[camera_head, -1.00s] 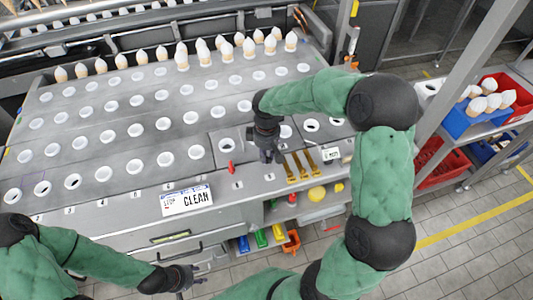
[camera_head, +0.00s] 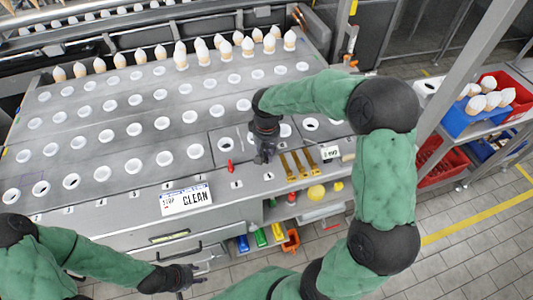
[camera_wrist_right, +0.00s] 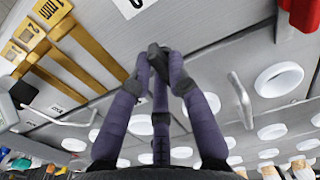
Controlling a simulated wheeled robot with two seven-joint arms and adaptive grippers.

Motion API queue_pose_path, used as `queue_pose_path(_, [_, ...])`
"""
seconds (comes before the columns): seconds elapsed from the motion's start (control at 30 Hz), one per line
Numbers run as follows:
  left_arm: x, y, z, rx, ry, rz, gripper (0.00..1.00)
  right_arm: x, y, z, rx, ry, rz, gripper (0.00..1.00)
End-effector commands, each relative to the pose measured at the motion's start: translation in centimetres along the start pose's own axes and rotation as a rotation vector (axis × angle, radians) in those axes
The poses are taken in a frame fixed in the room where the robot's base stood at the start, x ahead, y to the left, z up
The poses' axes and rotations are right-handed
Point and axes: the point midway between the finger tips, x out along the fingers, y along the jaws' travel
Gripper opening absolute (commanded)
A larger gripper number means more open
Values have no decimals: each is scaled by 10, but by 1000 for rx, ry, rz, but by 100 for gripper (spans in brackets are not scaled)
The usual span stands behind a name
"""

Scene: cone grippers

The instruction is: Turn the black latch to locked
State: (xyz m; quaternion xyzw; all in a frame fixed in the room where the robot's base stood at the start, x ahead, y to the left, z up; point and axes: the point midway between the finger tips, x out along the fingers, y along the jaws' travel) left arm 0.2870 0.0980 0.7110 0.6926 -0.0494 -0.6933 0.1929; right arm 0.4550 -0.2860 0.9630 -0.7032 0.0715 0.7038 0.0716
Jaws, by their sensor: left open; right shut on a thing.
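My right gripper (camera_head: 264,157) is low over the front strip of the steel table (camera_head: 110,110), left of the brass gauges. In the right wrist view its purple fingers (camera_wrist_right: 160,75) come together around a small dark piece (camera_wrist_right: 156,50), which seems to be the black latch. The fingers and their dark tips hide most of it, so I cannot tell its angle. Small dark lettering (camera_wrist_right: 60,92) is printed on the plate by the gauges. My left gripper (camera_head: 190,277) is open and empty, low in front of the counter, away from the latch.
Brass gauges (camera_head: 299,165) lie right of my right gripper, with a small display (camera_head: 331,154) beyond them. A red piece (camera_head: 229,166) and a CLEAN plate (camera_head: 186,199) are to the left. Wire handles (camera_wrist_right: 240,100) stand up from the surface. Cones line the back.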

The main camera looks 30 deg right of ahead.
Motion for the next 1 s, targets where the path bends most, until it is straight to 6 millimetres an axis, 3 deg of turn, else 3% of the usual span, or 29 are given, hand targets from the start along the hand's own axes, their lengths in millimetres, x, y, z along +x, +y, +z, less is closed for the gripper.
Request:
queue_pose_path(0.47, [0, 0, 0, 0, 0, 0, 43, -1, 0, -1, 13, 3, 0, 0])
queue_pose_path(0.5, [0, 0, 0, 0, 0, 0, 43, -1, 0, -1, 13, 3, 0, 27])
queue_pose_path(0.57, [0, 0, 0, 0, 0, 0, 43, -1, 0, -1, 13, 3, 0, 42])
queue_pose_path(1.0, [0, 0, 0, 0, 0, 0, 43, -7, 0, -1, 12, 4, 0, 42])
